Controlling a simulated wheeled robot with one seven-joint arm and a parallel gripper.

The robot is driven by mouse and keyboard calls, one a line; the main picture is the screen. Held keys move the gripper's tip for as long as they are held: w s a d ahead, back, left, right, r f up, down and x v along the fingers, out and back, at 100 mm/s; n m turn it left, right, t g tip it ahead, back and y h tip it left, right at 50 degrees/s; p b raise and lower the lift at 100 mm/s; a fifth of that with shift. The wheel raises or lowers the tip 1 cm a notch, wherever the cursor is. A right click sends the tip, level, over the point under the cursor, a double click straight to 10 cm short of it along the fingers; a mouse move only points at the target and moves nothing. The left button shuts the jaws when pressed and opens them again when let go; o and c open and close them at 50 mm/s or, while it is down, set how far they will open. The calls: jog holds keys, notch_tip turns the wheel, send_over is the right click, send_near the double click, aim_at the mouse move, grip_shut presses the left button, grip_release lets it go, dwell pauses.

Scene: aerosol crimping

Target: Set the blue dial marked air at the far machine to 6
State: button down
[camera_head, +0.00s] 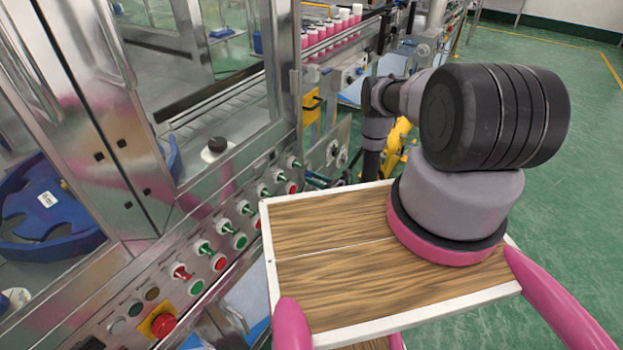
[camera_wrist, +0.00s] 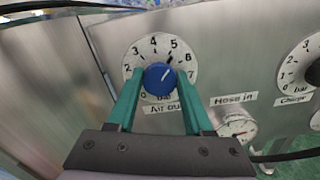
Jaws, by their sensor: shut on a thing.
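The blue dial (camera_wrist: 157,77) is centred in the wrist view on a round white scale with black numbers, above a label that starts "Air ou". Its mark points up and to the right, close to the 5 and short of the 6. My gripper (camera_wrist: 160,74) has its two green fingers on either side of the dial and is shut on it. The fingers cover the lower sides of the scale. In the head view my arm hides the gripper, and I cannot make out the blue dial there.
Right of the dial are a gauge (camera_wrist: 236,127) under a "Hose in" label and another white dial (camera_wrist: 300,65). A dark hose runs below them. In the head view, a panel with several buttons (camera_head: 240,207) and an emergency stop (camera_head: 163,325) lies left. Green floor is clear at right.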

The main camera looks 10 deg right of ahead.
jog(key=shift+d+m, duration=0.1)
jog(key=shift+m, duration=2.5)
jog(key=shift+f, duration=0.1)
jog(key=shift+c, duration=1.5)
grip_release()
jog(key=v, duration=1)
jog(key=shift+s+d, duration=0.25)
jog(key=shift+s, duration=0.05)
